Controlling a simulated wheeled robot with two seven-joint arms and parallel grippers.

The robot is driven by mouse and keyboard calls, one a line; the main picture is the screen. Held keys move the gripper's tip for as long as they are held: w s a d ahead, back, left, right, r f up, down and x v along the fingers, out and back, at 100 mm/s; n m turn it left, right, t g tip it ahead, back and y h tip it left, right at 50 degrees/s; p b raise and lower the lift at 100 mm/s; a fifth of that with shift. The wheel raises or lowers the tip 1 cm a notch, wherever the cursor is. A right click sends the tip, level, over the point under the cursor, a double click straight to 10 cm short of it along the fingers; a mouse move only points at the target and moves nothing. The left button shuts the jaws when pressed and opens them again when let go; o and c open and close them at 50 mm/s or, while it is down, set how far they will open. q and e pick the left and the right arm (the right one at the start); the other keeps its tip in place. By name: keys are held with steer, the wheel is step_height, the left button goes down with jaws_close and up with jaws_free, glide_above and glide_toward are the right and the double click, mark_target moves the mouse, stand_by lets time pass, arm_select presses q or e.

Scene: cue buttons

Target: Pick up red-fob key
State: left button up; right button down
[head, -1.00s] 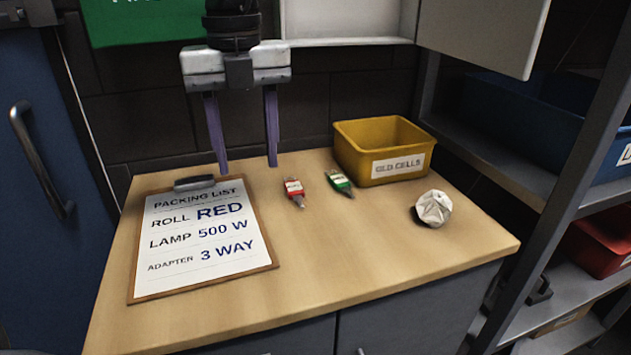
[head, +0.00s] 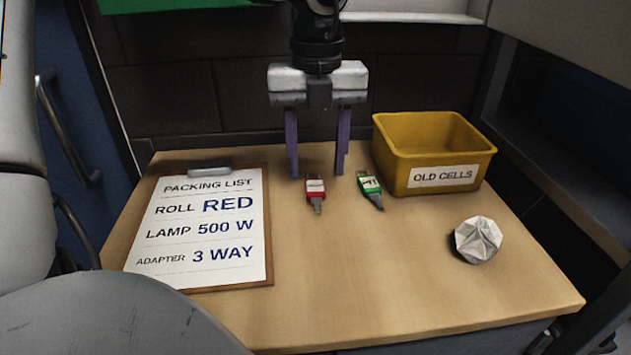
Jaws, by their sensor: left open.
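The red-fob key (head: 315,190) lies on the wooden worktop, with a white label on its fob and its metal tip toward me. My left gripper (head: 316,172) is open, with its two purple fingers pointing down just behind and above the red-fob key. Nothing shows between the fingers apart from the key's far end. The green-fob key (head: 370,189) lies just right of the red one, close to the right finger. My right gripper does not show.
A clipboard (head: 270,240) with a packing list lies at the left. A yellow bin (head: 436,155) labelled OLD CELLS stands at the back right. A crumpled white paper ball (head: 478,240) lies at the right. The front middle of the worktop (head: 370,275) is clear.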

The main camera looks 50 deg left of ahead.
mark_target(315, 185)
arm_select(q)
step_height(315, 185, down, 4)
steer(key=shift+a+r, duration=0.15)
steer(key=shift+r, duration=0.05)
steer(key=c, duration=1.1)
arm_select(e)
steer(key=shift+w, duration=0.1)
arm_select(q)
steer(key=shift+r, duration=0.2)
